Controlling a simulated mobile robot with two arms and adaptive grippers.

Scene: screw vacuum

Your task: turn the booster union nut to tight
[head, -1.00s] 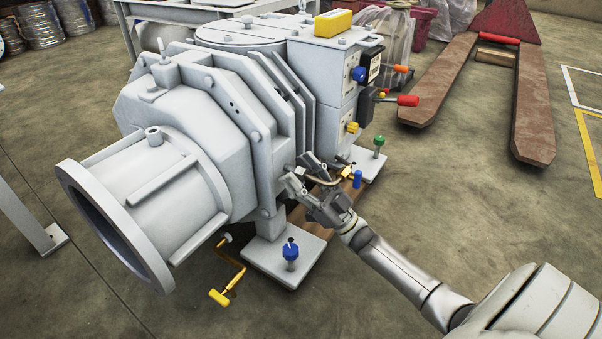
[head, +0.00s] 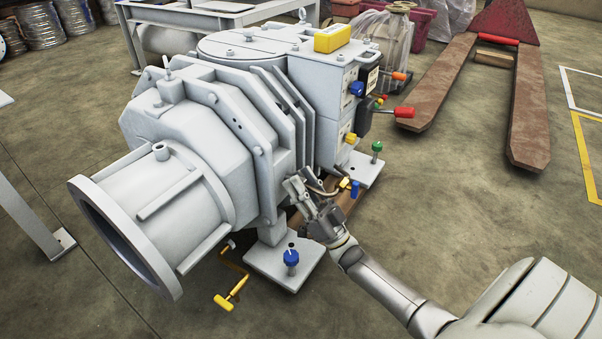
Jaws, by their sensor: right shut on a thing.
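The large grey vacuum pump (head: 200,140) stands on the floor, filling the left and middle of the head view. My right gripper (head: 299,181) is at the lower right side of the pump, by a thin bent pipe (head: 325,191). Its fingers are closed around a small fitting there, which fits the booster union nut. The nut itself is mostly hidden by the fingers, so its thread and seating cannot be seen. My left gripper is not in view.
A blue knob (head: 291,256) stands on the front foot plate and a green one (head: 376,147) on the rear. A yellow crank handle (head: 229,297) is low in front. Red (head: 404,113) and orange handles stick out right. Floor to the right is clear up to the pallet jack (head: 455,75).

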